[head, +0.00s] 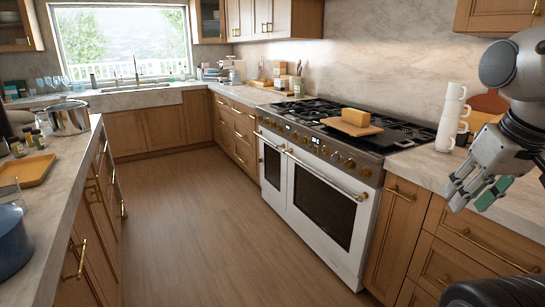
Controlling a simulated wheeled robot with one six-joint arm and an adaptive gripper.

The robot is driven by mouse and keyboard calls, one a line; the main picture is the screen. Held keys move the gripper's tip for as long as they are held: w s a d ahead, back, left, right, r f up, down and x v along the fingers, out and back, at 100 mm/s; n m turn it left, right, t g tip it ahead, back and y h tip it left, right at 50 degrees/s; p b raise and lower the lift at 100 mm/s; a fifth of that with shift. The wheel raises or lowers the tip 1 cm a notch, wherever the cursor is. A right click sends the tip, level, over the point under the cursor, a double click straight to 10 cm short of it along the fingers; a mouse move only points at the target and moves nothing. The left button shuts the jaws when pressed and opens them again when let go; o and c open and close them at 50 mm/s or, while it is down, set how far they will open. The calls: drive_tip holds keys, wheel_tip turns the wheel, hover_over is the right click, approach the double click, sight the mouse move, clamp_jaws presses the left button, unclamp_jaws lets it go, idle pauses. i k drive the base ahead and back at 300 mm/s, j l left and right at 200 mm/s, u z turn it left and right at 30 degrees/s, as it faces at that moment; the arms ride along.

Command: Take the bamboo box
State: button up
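A yellow-tan block-shaped box (355,117) sits on a flat wooden board (350,128) on top of the stove. It is the most box-like bamboo-coloured thing in view, but I cannot tell for sure that it is bamboo. My gripper (469,195) hangs at the right side, in front of the right counter, well apart from the box and nearer to me. Its fingers look spread, with nothing clearly held between them. A green piece shows at the fingers; I cannot tell whether it is part of the gripper or something behind it.
White stacked cups (451,118) stand on the right counter between the stove (325,165) and my gripper. The left island (62,190) carries a steel pot (68,118), jars, an orange tray (28,170) and a blue pot (12,240). The wooden floor (190,220) between is clear.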

sight(361, 118)
drive_tip(key=i+j+u, duration=0.1)
drive_tip(key=i+u, duration=0.65)
drive_tip(key=i, duration=0.2)
drive_tip(key=i+z, duration=0.25)
drive_tip(key=i, duration=0.15)
drive_tip(key=i+j+z, duration=0.25)
drive_tip(key=i, duration=0.2)
drive_tip(key=i+j+z, duration=0.15)
drive_tip(key=i+z, duration=0.2)
drive_tip(key=z, duration=0.15)
drive_tip(key=i+j+z, duration=0.25)
drive_tip(key=z, duration=0.25)
drive_tip(key=i+j+z, duration=0.25)
drive_tip(key=z, duration=0.25)
drive_tip(key=i+j+z, duration=0.25)
drive_tip(key=j, duration=0.2)
drive_tip(key=j+z, duration=0.3)
drive_tip(key=i+j+z, duration=0.25)
drive_tip(key=j, duration=0.35)
drive_tip(key=k, duration=0.1)
